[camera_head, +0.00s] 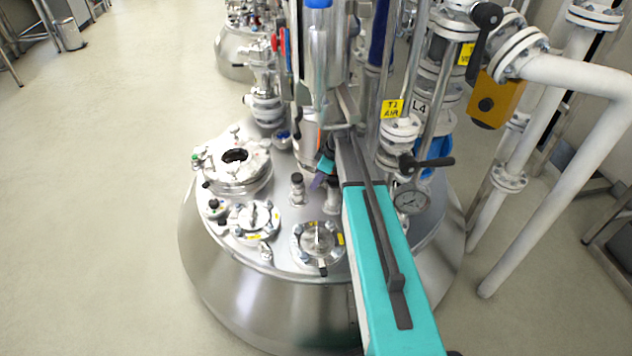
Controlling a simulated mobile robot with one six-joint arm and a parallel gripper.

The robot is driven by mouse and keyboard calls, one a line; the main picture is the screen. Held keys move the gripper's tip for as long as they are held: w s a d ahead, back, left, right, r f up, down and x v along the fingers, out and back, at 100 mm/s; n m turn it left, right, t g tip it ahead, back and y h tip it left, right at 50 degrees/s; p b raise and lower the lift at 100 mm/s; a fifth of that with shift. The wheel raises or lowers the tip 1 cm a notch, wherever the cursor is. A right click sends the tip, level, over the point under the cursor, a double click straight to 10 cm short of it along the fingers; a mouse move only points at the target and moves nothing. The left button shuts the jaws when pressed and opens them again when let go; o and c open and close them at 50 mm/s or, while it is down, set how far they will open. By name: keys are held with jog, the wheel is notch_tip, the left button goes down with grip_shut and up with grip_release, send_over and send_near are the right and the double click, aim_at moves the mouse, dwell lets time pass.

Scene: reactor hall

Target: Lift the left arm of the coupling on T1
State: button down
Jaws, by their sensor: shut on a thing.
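The T1 vessel (225,290) is a wide steel tank with a domed lid, bearing several fittings. A yellow label reading T1 AIR (392,108) hangs on a pipe at its right. My teal arm reaches in from the lower right. My gripper (319,181), with teal and purple parts, is low among the fittings at the middle of the lid, beside a steel cylinder (305,152). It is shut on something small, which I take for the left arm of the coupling. My arm and the fittings hide most of the coupling and the grasp, so its tilt cannot be told.
A round port (232,170) with a dark opening and bolted flanges (254,220) crowd the lid's left and front. A gauge (411,200) and a black-handled valve (427,162) stand close right of my arm. White pipes (575,170) fill the right. Floor is clear at left.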

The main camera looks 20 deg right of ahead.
jog(key=shift+w+r+t+y, duration=0.1)
jog(key=shift+r+t+y, duration=0.05)
jog(key=shift+t+y, duration=0.15)
dwell(1.9)
dwell(0.4)
jog(key=c, duration=1.7)
grip_release()
jog(key=shift+r, duration=0.1)
jog(key=shift+v, duration=3.7)
